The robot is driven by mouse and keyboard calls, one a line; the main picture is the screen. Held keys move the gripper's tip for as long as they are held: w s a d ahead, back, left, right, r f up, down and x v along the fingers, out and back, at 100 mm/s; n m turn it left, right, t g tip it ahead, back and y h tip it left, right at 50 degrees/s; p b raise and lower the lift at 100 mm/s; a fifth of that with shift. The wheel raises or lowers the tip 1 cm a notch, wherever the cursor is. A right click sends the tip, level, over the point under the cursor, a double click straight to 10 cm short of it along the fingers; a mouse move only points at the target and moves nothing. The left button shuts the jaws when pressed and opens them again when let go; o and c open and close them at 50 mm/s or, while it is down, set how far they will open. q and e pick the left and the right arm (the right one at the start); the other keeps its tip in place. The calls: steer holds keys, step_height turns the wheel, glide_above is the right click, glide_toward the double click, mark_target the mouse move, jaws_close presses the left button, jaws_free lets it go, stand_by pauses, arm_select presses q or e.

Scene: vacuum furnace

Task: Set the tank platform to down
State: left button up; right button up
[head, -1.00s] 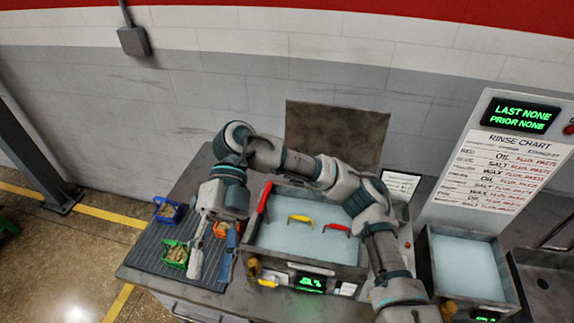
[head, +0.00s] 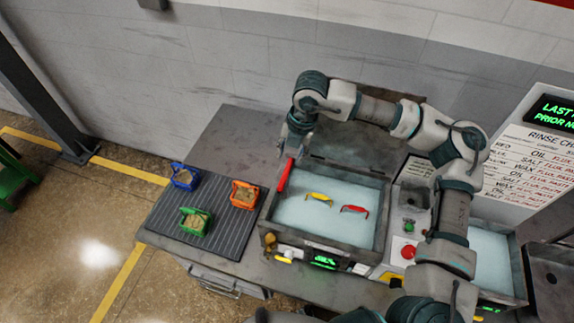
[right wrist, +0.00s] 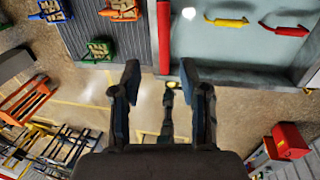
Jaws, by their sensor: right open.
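The tank (head: 262,222) is a grey metal basin of pale liquid on the bench, with a raised lid behind it. A red lever (head: 284,175) stands along its left side, tilted up. A yellow handle (head: 319,198) and a red handle (head: 354,209) show in the liquid; the platform itself cannot be made out. My right gripper (head: 291,148) is above the lever's upper end, its fingers hard to see from the head. In the right wrist view the gripper (right wrist: 160,80) is open and empty, with the red lever (right wrist: 163,35) lined up between and beyond its fingertips.
A ribbed mat (head: 168,222) left of the tank holds a blue basket (head: 185,177), an orange basket (head: 244,195) and a green basket (head: 195,221). A red button (head: 408,251) is right of the tank. A second tank (head: 490,262) stands farther right, below a rinse chart (head: 535,160).

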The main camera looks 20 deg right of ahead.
mark_target(286, 171)
steer(key=f, duration=0.4)
steer(key=f+p, duration=0.1)
steer(key=f, duration=0.2)
steer(key=shift+w+a, duration=0.15)
steer(key=shift+w, duration=0.1)
steer(key=shift+w+d+f, duration=0.1)
steer(key=shift+d+f, duration=0.15)
steer(key=shift+f, duration=0.2)
steer(key=shift+a, duration=0.4)
steer(key=shift+c, duration=1.1)
steer(key=shift+a+r, duration=0.15)
steer(key=shift+a, duration=0.1)
jaws_close()
steer(key=shift+d, duration=0.15)
